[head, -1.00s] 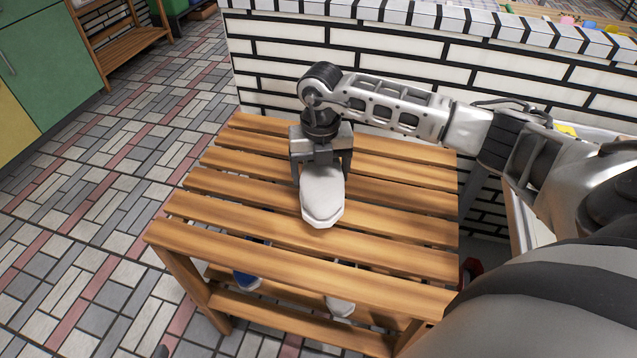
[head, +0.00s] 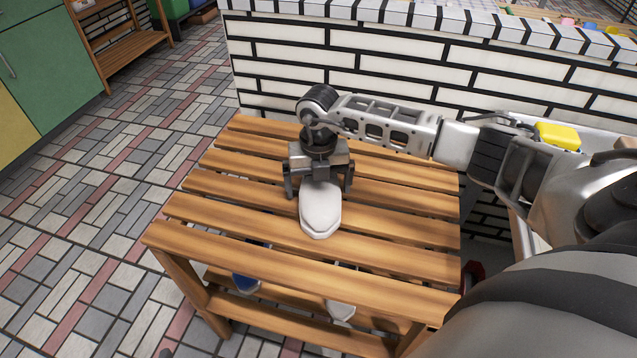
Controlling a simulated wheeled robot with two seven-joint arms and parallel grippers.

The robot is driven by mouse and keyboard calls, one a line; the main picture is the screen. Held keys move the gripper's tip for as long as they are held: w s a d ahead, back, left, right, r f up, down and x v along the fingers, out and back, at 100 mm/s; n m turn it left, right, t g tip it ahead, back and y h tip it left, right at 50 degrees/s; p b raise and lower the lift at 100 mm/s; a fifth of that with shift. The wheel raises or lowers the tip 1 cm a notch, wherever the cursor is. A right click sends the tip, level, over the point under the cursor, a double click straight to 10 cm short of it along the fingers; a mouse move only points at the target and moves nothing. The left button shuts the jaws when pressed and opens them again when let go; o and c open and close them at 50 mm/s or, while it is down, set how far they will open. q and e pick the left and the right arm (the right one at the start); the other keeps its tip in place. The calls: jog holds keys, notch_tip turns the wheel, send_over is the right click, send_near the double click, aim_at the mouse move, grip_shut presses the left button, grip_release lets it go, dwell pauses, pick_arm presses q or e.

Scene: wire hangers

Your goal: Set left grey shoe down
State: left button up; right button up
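A light grey shoe (head: 320,212) rests on the top slats of the wooden rack (head: 400,232), its toe toward the front edge. My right gripper (head: 319,192) is over the shoe's back end, pointing down. Its two fingers stand apart, one on each side of the shoe, with gaps visible, so it looks open. The shoe's back end is hidden under the gripper. My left gripper is not in view.
On the rack's lower shelf are a blue shoe (head: 246,281) and another light grey shoe (head: 341,308), partly hidden by the top slats. A white brick wall (head: 400,65) stands behind the rack. The slats left and right of the shoe are clear.

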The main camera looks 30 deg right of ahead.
jog(key=shift+r, duration=0.1)
jog(key=shift+r, duration=0.35)
notch_tip(320, 180, up, 11)
jog(key=shift+f+p, duration=0.2)
jog(key=shift+p, duration=0.6)
jog(key=shift+r, duration=0.4)
